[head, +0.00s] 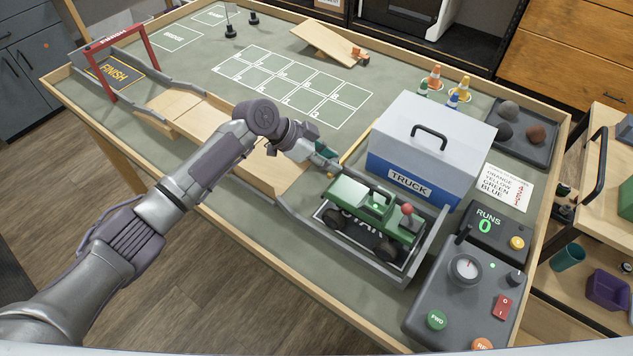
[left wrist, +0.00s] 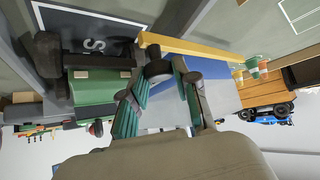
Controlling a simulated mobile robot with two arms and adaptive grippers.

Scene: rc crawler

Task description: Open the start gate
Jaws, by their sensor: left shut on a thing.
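The green truck (head: 374,208) stands on the dark START pad inside the grey-walled bay at the lower right of the head view. It also shows in the left wrist view (left wrist: 95,88). The start gate's yellow bar (left wrist: 205,50) crosses the left wrist view just beyond my fingertips. My left gripper (head: 327,160) is at the track end of the bay, in front of the truck. In the left wrist view its fingers (left wrist: 168,74) close around a dark round knob at the bar. In the head view the gripper hides much of the gate. My right gripper is out of view.
A grey-lidded TRUCK box (head: 425,135) stands close behind the bay. The control panel (head: 465,290) is to the right. A wooden track (head: 195,115) runs left toward the red FINISH arch (head: 117,70). The green mat around the white grid is open.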

